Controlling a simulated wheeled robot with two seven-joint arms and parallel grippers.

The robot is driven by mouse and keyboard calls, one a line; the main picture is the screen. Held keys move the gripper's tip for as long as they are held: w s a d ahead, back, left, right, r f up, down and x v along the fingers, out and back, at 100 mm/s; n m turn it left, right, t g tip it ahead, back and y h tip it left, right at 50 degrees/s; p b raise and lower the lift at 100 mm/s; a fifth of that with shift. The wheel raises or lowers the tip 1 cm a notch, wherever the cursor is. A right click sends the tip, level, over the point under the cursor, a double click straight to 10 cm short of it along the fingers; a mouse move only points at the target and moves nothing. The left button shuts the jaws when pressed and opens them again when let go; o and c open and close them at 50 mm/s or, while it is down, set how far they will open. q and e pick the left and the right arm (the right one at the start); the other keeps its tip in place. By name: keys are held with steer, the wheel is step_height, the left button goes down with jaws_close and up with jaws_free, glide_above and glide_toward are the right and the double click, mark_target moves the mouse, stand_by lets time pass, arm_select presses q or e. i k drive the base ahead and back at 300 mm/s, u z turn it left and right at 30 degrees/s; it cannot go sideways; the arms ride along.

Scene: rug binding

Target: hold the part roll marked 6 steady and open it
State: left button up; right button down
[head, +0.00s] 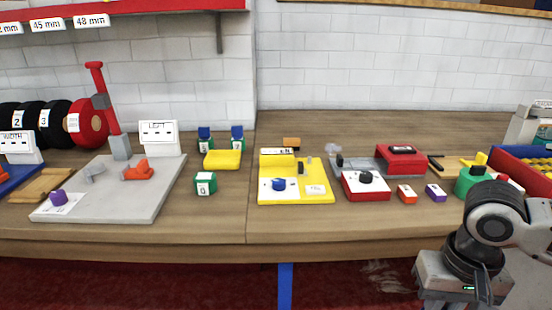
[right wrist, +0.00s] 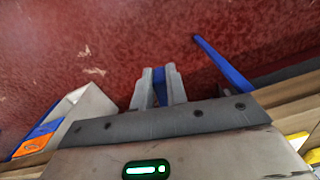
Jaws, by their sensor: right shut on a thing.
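A small green block-like piece (head: 205,183) with a white label stands on the bench left of the middle; its mark is too small to read surely. Two similar green pieces with blue tops, (head: 205,139) and (head: 237,138), stand behind it. I cannot tell which thing is marked 6. My right gripper (right wrist: 159,88) is shut on a small blue thing (right wrist: 160,84), mostly hidden between its fingers. In the head view the right hand hangs low at the right, in front of the bench edge. My left gripper is out of view.
A grey plate (head: 115,195) with an orange clamp lies at left, by black and red rolls (head: 88,122). A yellow station (head: 310,190) and a red box (head: 365,186) stand centre-right. A blue bench leg (right wrist: 222,62) is near the right gripper. Bench front centre is clear.

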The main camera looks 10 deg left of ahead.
mark_target(205, 184)
steer(key=i, duration=0.3)
steer(key=u, duration=0.9)
